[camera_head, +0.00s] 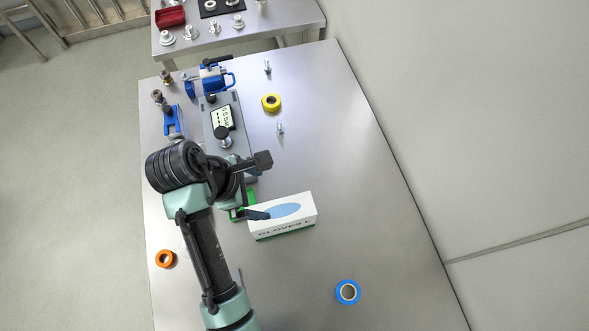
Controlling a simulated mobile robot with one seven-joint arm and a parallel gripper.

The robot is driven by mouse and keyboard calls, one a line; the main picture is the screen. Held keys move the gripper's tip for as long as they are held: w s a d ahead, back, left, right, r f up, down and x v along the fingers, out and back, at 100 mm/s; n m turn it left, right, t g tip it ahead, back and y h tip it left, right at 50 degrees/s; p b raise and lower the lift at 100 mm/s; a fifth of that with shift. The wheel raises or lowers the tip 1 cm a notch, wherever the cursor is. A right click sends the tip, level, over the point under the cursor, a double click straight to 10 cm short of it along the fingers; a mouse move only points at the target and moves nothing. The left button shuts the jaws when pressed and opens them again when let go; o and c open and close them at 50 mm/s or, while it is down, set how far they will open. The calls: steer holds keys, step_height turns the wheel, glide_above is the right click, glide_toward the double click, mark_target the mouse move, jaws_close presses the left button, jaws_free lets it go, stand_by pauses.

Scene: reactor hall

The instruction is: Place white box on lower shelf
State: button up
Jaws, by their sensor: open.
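A white box (292,211) with a blue oval opening, lettering like "GLOVES" and a green lower edge sits on the steel table (350,180), right of my arm. My gripper (260,187) is open at the box's left end. One finger is above the box in the picture, and the other overlaps the box's left end. I cannot tell whether that finger touches the box. No lower shelf can be made out in this view.
Yellow (271,102), blue (347,292) and orange (165,259) tape rolls lie on the table. A grey device with a display (223,118) and a blue vise (210,79) stand behind my gripper. A second steel table (285,22) is at the back.

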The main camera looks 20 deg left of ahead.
mark_target(274, 211)
steer(key=shift+s+d+f+n+g+h, duration=0.2)
steer(key=shift+s+d+f+n+h, duration=0.1)
steer(key=shift+s+f, duration=0.2)
steer(key=shift+s+d+f+n+g+h, duration=0.25)
steer(key=shift+s+f, duration=0.1)
steer(key=shift+f, duration=0.15)
steer(key=x, duration=0.6)
steer(key=shift+d+f+p, duration=0.1)
steer(key=shift+f+p, duration=0.15)
steer(key=shift+p, duration=0.15)
steer(key=shift+y, duration=0.25)
steer(key=x, duration=0.2)
steer(key=p+x, duration=0.1)
steer(key=x, duration=0.1)
steer(key=shift+d, duration=0.35)
steer(key=shift+w+d+f, duration=0.15)
steer(key=shift+w+f, duration=0.05)
steer(key=shift+f, duration=0.45)
steer(key=shift+f, duration=0.15)
jaws_close()
